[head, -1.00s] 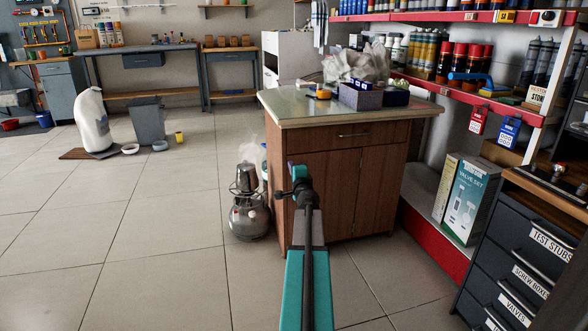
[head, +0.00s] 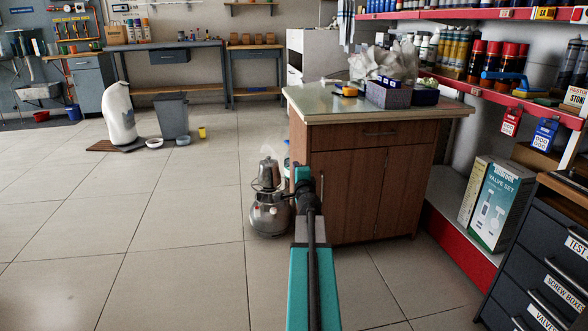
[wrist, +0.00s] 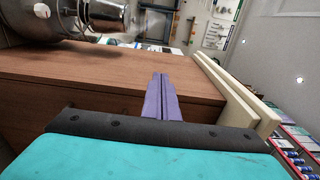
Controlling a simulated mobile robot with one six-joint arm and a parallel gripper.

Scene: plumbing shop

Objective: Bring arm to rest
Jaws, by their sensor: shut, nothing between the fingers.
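In the wrist view, my gripper (wrist: 161,98) shows as two purple fingers pressed together, with nothing between them. Behind them is the brown wooden side of the cabinet (wrist: 90,85), which fills much of that view; I cannot tell the gap between. In the head view, my teal and black arm stretches forward from the bottom centre toward the wooden cabinet (head: 360,190). The fingers are hidden behind the arm there.
A metal compressor tank (head: 268,205) stands on the floor left of the cabinet; it also shows close in the wrist view (wrist: 90,15). Red-edged shelves (head: 500,95) and dark drawers (head: 535,270) are at right.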

